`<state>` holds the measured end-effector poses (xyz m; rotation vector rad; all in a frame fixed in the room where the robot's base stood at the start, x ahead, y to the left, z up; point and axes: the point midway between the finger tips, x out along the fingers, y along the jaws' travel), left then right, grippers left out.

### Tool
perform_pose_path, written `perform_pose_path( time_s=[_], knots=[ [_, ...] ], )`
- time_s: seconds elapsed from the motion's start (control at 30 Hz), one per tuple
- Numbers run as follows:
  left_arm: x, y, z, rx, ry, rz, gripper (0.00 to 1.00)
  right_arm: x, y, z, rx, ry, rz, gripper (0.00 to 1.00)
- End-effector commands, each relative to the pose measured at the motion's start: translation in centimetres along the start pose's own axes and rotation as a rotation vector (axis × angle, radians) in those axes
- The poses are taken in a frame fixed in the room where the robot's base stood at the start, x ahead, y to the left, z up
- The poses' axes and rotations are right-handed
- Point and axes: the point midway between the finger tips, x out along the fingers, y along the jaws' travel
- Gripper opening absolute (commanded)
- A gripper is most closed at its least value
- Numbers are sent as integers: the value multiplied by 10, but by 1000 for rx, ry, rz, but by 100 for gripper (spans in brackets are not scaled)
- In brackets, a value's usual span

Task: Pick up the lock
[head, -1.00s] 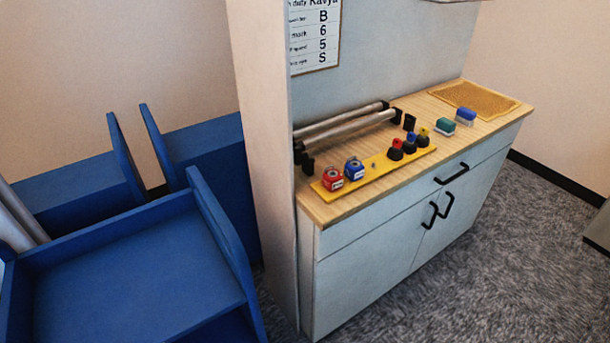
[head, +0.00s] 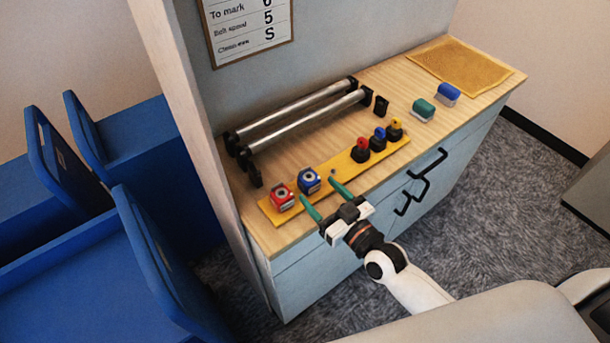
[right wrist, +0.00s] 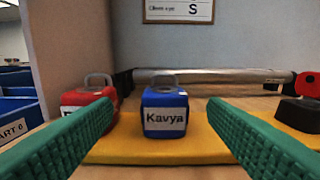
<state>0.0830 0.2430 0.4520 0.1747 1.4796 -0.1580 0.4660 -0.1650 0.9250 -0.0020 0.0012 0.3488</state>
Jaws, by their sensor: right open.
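Two padlocks stand on the left part of a yellow board (head: 345,167). The red lock (head: 282,197) is at the left end, and the blue lock (head: 309,180) is just right of it. In the right wrist view the blue lock (right wrist: 165,112) bears a white label reading "Kavya" and has a grey shackle on top. The red lock (right wrist: 88,97) is partly hidden there by the left green finger. My right gripper (head: 327,201) is open, its green fingers pointing at the blue lock, which shows between them but apart from them. My left gripper is out of view.
Several black-based pieces with coloured tops (head: 378,140) stand on the board's right part. Two metal rollers (head: 305,118) lie behind it. Green (head: 423,109) and blue (head: 448,93) blocks and a tan mat (head: 466,64) are farther right. Blue bins (head: 150,250) stand left of the wall panel.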

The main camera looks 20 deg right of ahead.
Motion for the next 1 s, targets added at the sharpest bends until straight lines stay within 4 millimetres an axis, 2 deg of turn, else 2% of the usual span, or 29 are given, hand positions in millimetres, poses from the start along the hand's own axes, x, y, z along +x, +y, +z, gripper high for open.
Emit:
perform_pose_path(
  time_s=[0.1, 0.33, 0.47, 0.6, 0.9, 1.0],
  knots=[
    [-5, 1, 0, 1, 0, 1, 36, 18, 0, 2, 0, 0, -1, 67],
    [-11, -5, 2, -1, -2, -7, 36, 35, -1, 4, 0, 0, -1, 67],
    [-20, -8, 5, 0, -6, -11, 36, 55, -2, 11, -1, -1, -1, 67],
    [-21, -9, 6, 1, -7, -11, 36, 73, -2, 8, 0, 1, -1, 67],
    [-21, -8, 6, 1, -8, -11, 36, 78, -2, 7, 0, 2, 0, 67],
    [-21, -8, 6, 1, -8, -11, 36, 78, -2, 6, -1, 2, 0, 53]
  ],
)
